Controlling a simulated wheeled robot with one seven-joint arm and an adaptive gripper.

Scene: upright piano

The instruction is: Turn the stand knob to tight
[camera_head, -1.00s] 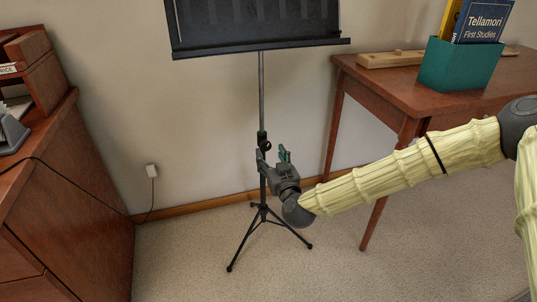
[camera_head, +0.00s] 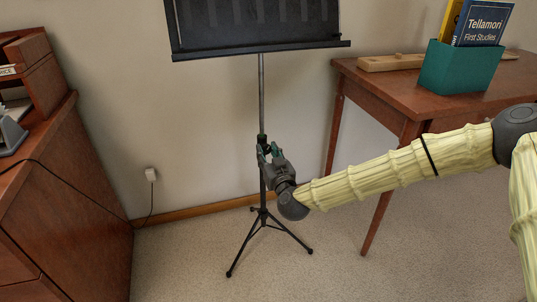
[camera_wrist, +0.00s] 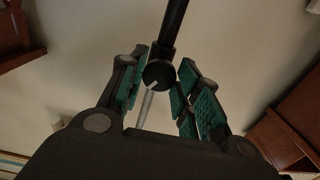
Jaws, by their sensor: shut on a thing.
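The black music stand (camera_head: 261,95) stands upright on a tripod base, with its desk at the top. Its round black stand knob (camera_wrist: 159,74) shows in the wrist view with a pale pointer line on its face. My gripper (camera_head: 269,152) is at the knob's height on the stand's pole. In the wrist view my gripper (camera_wrist: 160,70) has its teal-padded fingers on either side of the knob and is shut on it. In the head view the fingers mostly hide the knob. I cannot read any tight or loose marking.
A wooden table (camera_head: 395,85) with a teal box (camera_head: 460,66) of books stands to the right, near my arm. A brown wooden cabinet (camera_head: 70,190) is at the left. A cable runs to a wall plug (camera_head: 151,174). Carpet around the tripod is clear.

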